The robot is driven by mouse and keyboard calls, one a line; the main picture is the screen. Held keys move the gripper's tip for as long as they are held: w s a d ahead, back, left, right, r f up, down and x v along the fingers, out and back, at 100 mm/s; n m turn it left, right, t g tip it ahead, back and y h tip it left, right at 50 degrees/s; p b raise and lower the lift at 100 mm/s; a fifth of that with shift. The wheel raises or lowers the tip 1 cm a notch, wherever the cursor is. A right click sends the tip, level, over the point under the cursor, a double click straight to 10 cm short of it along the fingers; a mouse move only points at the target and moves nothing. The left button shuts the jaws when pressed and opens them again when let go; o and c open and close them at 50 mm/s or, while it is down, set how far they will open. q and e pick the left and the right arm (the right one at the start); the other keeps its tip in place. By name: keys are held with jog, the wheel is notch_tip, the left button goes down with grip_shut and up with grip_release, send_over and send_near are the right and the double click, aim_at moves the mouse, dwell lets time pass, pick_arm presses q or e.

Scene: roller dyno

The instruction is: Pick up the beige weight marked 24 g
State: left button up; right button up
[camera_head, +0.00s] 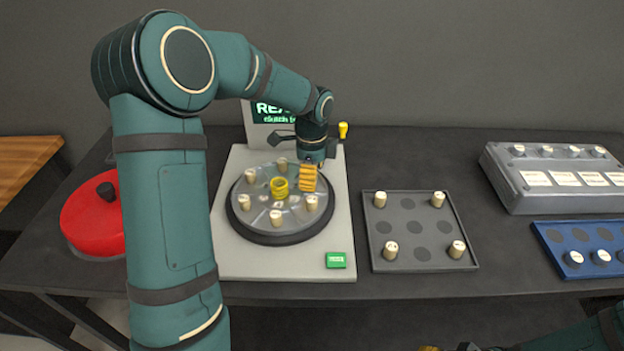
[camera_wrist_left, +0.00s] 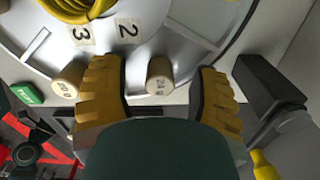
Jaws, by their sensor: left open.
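The beige weight marked 24 g (camera_wrist_left: 160,77) stands on the grey disc in the left wrist view, between the two yellow fingers and apart from both. My left gripper (camera_wrist_left: 158,70) is open around it. In the head view the left gripper (camera_head: 308,178) points down over the right back part of the round disc (camera_head: 262,212); it seems to hide the 24 g weight there. Another beige weight (camera_wrist_left: 68,80) stands just outside the left finger in the wrist view. My right gripper (camera_head: 430,348) barely shows at the bottom edge.
Several beige weights, such as one at the front (camera_head: 276,217), ring a yellow hub (camera_head: 279,187) on the disc. A screen (camera_head: 268,112) stands behind. A dark tray (camera_head: 420,262) with weights, a blue tray (camera_head: 560,236) and a grey box (camera_head: 540,200) lie right. A red device (camera_head: 92,222) is left.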

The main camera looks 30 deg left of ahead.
pick_arm(q)
jog(key=c, duration=1)
jog(key=shift+c, duration=0.2)
jog(key=shift+r, duration=0.15)
